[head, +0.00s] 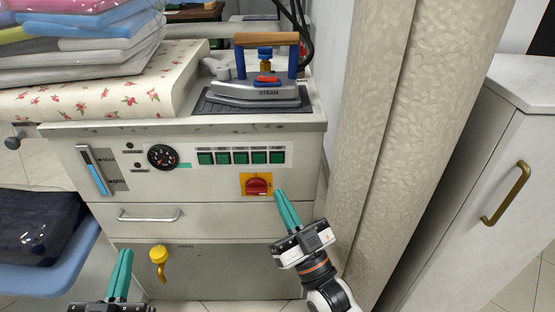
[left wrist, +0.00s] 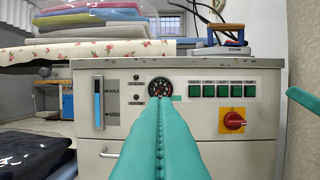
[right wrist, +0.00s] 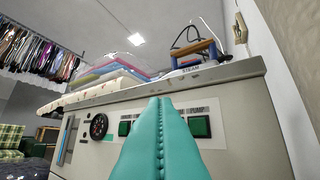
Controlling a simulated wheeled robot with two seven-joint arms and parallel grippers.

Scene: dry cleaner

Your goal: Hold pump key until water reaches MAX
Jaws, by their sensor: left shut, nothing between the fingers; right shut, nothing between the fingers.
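The pump key (head: 277,157) is the rightmost green key on the steam station's panel; it also shows in the right wrist view (right wrist: 200,126) under a PUMP label. The water gauge (head: 94,171) is at the panel's left. Its blue column (left wrist: 97,112) stands above MIN, with its top slightly below the MAX mark. My right gripper (head: 279,193) is shut and empty, its tips below the pump key and just right of the red knob; contact with the panel cannot be told. My left gripper (head: 125,254) is shut and empty, low in front of the cabinet.
A red knob (head: 257,186) on a yellow plate sits under the keys. A drawer handle (head: 148,215) and a yellow valve (head: 158,256) are lower down. A steam iron (head: 262,88) rests on top. A textured column (head: 375,130) stands close on the right.

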